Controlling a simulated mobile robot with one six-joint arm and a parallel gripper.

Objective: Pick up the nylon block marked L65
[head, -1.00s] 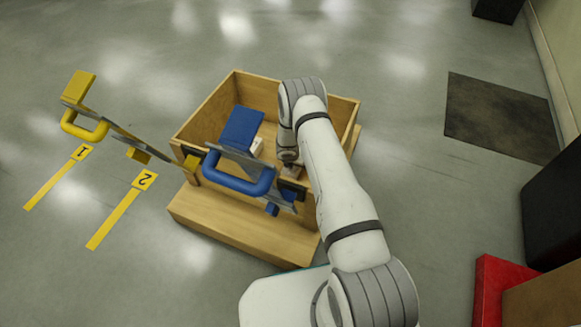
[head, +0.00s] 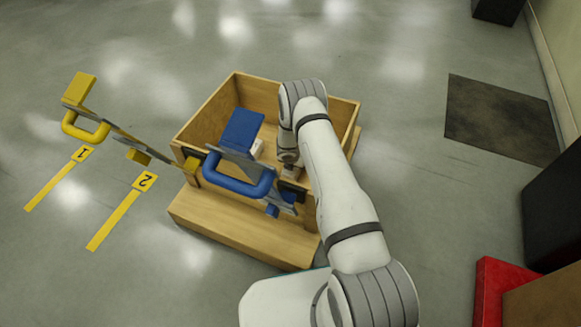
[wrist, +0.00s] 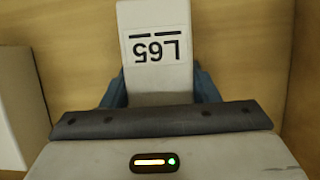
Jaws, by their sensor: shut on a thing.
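The nylon block marked L65 (wrist: 155,72) is pale, with a white label that reads upside down in the wrist view. My gripper (wrist: 160,88) is shut on it, with one blue-grey finger against each side. The block sticks out beyond the fingers, above a wooden surface. In the head view my gripper (head: 289,168) is inside the wooden box near its front right. My arm hides most of it there, and I cannot make out the block or its height above the floor of the box.
The open wooden box (head: 198,118) has walls around the gripper. A blue handle (head: 238,187) on a plate crosses its front. Another pale block (wrist: 14,105) stands at left in the wrist view. A yellow handle (head: 84,127) is left of the box. A red box (head: 497,290) lies lower right.

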